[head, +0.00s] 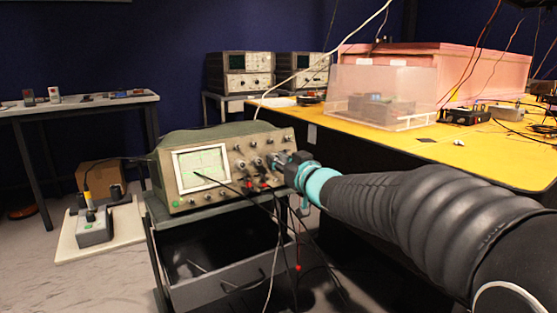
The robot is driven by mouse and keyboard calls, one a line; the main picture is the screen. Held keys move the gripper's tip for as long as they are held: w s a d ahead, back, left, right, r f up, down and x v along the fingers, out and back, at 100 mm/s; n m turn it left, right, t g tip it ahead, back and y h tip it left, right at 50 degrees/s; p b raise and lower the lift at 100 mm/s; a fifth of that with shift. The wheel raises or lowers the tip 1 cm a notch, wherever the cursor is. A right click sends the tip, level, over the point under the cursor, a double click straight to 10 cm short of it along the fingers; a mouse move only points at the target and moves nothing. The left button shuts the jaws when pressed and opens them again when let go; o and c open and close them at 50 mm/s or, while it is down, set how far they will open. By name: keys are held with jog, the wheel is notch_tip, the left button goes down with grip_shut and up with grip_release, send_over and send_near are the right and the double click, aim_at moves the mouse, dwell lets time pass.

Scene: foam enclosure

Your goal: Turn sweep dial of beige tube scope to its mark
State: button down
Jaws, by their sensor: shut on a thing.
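The beige tube scope (222,168) stands on a dark cart, its lit screen (201,168) at the left of its front and several knobs to the right. My gripper (277,162) is at the right part of the scope's front panel, shut on a dial there. The sweep dial and its mark are hidden behind my gripper, so I cannot tell where the dial points. Dark leads hang from the lower front of the scope.
The cart (225,273) has an open lower bay under the scope. A yellow table (465,160) with a clear box (381,96) stands behind my arm. Two more scopes (240,72) stand at the back. Loose cables hang in front of the cart.

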jog(key=shift+d+n+g+y+p, duration=0.1)
jog(key=shift+n+g+y+p, duration=0.3)
jog(key=shift+n, duration=1)
jog(key=shift+n+g+y+p, duration=0.3)
jog(key=shift+n+y, duration=0.1)
jog(key=shift+n, duration=1.3)
jog(key=c, duration=1.3)
grip_release()
jog(key=v, duration=1.2)
jog(key=shift+f, duration=0.1)
